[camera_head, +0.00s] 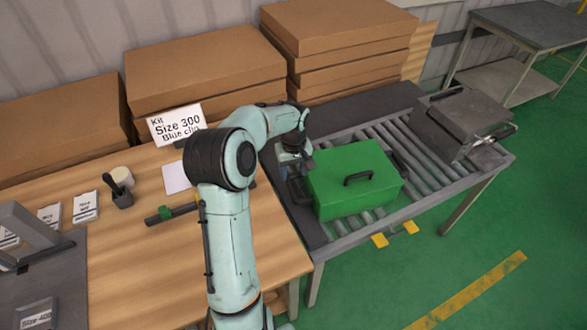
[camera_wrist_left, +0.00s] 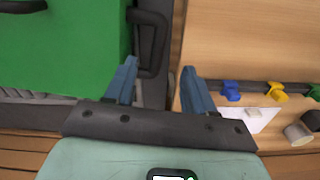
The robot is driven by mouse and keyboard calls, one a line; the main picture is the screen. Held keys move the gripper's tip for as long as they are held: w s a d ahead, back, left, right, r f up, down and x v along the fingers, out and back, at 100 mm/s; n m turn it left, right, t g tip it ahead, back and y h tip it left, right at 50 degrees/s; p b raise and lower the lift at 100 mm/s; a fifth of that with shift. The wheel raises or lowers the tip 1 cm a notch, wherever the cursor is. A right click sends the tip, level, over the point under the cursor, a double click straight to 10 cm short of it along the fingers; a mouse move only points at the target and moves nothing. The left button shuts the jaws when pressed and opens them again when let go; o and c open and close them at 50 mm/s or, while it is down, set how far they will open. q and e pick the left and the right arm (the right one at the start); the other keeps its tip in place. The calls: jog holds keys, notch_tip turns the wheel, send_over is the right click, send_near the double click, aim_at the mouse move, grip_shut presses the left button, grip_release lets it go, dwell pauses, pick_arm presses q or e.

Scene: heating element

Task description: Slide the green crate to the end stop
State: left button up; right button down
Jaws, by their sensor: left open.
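The green crate (camera_head: 355,178) with a black top handle sits on the roller conveyor (camera_head: 345,226), near its left end. It also fills the upper left of the left wrist view (camera_wrist_left: 60,50). My left gripper (camera_head: 296,186) is pointed down at the crate's left side. In the left wrist view its two blue fingers (camera_wrist_left: 160,78) are spread apart. The dark side handle (camera_wrist_left: 150,42) of the crate shows just beyond and between the fingertips. I cannot tell whether they touch it. No end stop is clearly identifiable. My right gripper is not in view.
A grey metal case (camera_head: 462,122) stands at the conveyor's right end. Rollers between it and the crate are bare. Stacked cardboard boxes (camera_head: 340,40) stand behind. The wooden table (camera_head: 130,260) lies left of the conveyor.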

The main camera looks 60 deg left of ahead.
aim_at(294, 193)
pick_arm(q)
notch_tip(294, 193, down, 13)
jog(key=shift+f, duration=0.1)
dwell(0.4)
grip_shut()
dwell(1.4)
